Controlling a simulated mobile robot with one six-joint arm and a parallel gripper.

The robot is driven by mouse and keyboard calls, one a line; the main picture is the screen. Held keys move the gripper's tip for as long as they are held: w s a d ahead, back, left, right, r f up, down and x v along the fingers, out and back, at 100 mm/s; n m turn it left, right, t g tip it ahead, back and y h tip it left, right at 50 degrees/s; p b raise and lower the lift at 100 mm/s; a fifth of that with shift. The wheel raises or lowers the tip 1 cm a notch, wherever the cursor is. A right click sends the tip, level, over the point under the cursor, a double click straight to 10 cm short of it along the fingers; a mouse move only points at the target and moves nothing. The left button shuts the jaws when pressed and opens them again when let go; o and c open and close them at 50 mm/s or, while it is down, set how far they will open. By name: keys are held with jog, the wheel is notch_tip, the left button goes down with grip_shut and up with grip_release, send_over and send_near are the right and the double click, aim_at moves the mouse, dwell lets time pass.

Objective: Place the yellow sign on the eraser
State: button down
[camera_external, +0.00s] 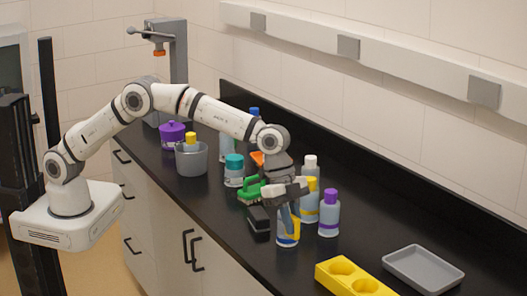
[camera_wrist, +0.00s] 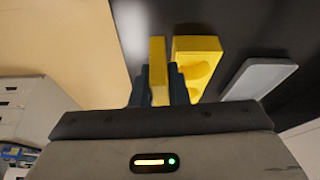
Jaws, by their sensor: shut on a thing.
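My gripper (camera_external: 288,212) points down over the counter, shut on the yellow sign (camera_external: 293,229). In the wrist view the sign (camera_wrist: 157,66) is a flat yellow slab standing between the two dark blue fingers of my gripper (camera_wrist: 158,88). The eraser appears to be the dark block (camera_external: 259,223) on the counter, just left of my gripper in the external view. The sign is apart from it, to its right. A white and blue bottle (camera_external: 287,241) shows right below the sign; whether they touch is unclear.
Bottles with yellow (camera_external: 310,205) and purple (camera_external: 329,217) caps stand close on the right. A green brush (camera_external: 250,191) lies behind the eraser. A yellow holder with round hollows (camera_external: 350,279) and a grey tray (camera_external: 423,268) are at the front right.

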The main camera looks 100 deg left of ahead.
notch_tip(320, 180, up, 9)
jog(key=s+a+n+b, duration=0.2)
jog(key=s+a, duration=0.2)
jog(key=a, duration=0.7)
jog(key=n+y+b, duration=0.1)
jog(key=b, duration=0.1)
send_over(264, 214)
jog(key=s, duration=0.2)
jog(key=shift+t, duration=0.3)
jog(key=f, duration=0.5)
jog(key=f+p, duration=0.1)
jog(key=f, duration=0.4)
jog(key=shift+w+a+f, duration=0.15)
jog(key=shift+a+f, duration=0.05)
jog(key=shift+f, duration=2.4)
jog(key=shift+f, duration=0.1)
jog(key=shift+f, duration=0.15)
jog(key=c, duration=1.4)
grip_release()
jog(key=shift+n, duration=0.3)
